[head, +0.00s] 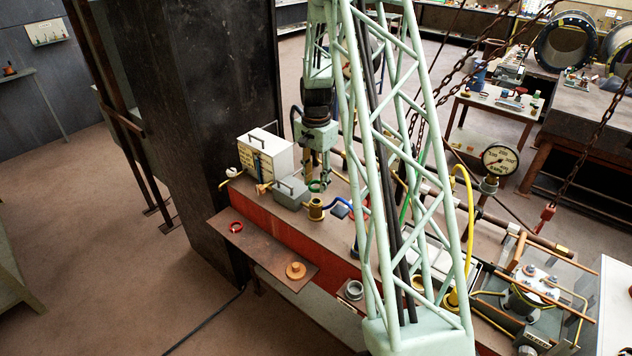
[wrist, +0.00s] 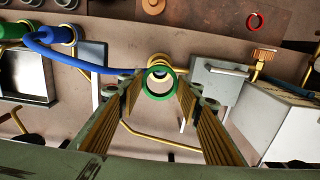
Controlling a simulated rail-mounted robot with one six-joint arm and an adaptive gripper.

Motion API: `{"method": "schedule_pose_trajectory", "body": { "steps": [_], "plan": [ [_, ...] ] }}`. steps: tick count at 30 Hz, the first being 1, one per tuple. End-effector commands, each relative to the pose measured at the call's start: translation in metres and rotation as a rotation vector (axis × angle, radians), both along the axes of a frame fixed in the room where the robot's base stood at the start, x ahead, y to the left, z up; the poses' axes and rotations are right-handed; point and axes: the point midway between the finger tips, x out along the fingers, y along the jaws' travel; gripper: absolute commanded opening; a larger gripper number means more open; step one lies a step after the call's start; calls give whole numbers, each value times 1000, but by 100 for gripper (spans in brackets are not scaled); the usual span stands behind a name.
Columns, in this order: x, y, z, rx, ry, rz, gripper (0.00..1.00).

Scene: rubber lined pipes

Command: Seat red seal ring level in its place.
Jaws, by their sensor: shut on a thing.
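The red seal ring (head: 236,227) lies flat on a brown side plate (head: 262,252) at the left; in the wrist view it shows at the upper right (wrist: 255,21). My gripper (head: 318,182) is well away from it, over the bench. The gripper is shut on a green ring (wrist: 147,82), which also shows at its fingertips in the head view (head: 315,187). A brass socket (head: 316,211) stands upright just below the green ring. In the wrist view the green ring partly hides the brass socket (wrist: 158,60).
A grey box (head: 290,193) and a white case (head: 265,155) stand left of the socket. A blue hose (head: 343,203) runs close on its right. An orange stepped disc (head: 296,271) lies on the side plate. A pale lattice column blocks part of the bench.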

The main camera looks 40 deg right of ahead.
Motion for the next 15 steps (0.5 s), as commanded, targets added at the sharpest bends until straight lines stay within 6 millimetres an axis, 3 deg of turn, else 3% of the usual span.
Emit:
{"method": "schedule_pose_trajectory", "body": {
  "steps": [15],
  "plan": [
    [0,0,-33,0,0,0,25]
  ]
}}
